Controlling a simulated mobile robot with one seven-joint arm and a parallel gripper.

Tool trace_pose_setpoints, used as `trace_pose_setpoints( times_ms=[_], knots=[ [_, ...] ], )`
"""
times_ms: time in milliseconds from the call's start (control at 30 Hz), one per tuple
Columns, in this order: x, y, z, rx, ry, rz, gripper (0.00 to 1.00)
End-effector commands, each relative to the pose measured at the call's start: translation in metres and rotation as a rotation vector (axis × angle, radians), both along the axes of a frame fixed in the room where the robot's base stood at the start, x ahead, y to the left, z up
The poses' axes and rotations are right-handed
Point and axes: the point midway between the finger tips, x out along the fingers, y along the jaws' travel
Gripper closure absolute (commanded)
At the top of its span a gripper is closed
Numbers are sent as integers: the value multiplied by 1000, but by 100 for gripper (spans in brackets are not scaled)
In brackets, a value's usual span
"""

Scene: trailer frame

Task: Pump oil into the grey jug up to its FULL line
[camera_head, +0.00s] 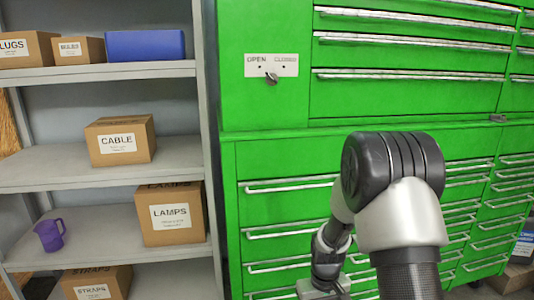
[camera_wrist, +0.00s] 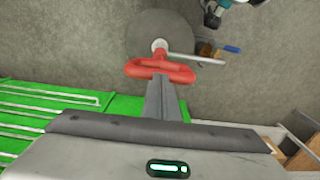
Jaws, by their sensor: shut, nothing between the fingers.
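In the wrist view a red handle (camera_wrist: 140,67) sits on a pale stem above a round grey surface (camera_wrist: 180,22), apparently the oil pump on its drum. A thin pale spout (camera_wrist: 200,59) sticks out to the right. My gripper (camera_wrist: 160,80) is shut, with its fingertips over the red handle in the picture; I cannot tell whether they touch it. Nothing is between the fingers. No grey jug can be made out in either view. In the head view a purple jug (camera_head: 49,235) stands on a lower shelf.
A green drawer cabinet (camera_head: 275,155) stands behind my arm, with an OPEN/CLOSED switch plate (camera_head: 271,66). A grey shelf unit (camera_head: 60,180) at left holds a blue box (camera_head: 145,46), a CABLE box (camera_head: 120,140), a LAMPS box (camera_head: 171,215) and others. A small blue item (camera_wrist: 231,48) shows beyond the spout.

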Motion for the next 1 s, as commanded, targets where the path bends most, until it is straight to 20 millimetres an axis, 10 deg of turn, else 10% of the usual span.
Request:
trace_pose_setpoints(
  times_ms=[333, 1000],
  knots=[
    [-2, 0, -6, 0, 4, 0, 100],
    [-1, 0, 61, 0, 3, 0, 100]
  ],
)
